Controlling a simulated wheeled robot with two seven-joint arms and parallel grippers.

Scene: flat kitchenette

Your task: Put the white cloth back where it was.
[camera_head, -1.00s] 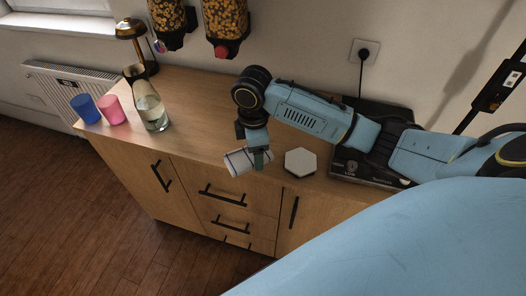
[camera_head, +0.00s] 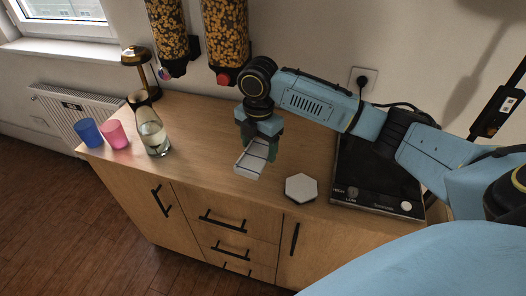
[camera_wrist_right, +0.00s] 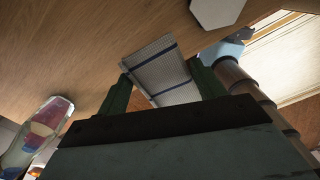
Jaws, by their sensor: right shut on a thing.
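The white cloth (camera_head: 250,162) has dark stripes and looks like a flat folded piece. My right gripper (camera_head: 263,148) is shut on it, above the wooden counter, left of the hexagonal white piece. The cloth slants down to the front left in the head view. In the right wrist view the cloth (camera_wrist_right: 160,72) lies between the two dark green fingers of my right gripper (camera_wrist_right: 162,88). It looks clear of the counter, but the gap is hard to judge. My left gripper is not in view.
The wooden counter (camera_head: 205,130) is bare left of the cloth. A glass bottle (camera_head: 153,135), pink cup (camera_head: 115,134), blue cup (camera_head: 88,133) and brass lamp (camera_head: 138,62) stand at left. A hexagonal white piece (camera_head: 300,187) and dark hob (camera_head: 375,185) are right. Dispensers (camera_head: 226,35) hang above.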

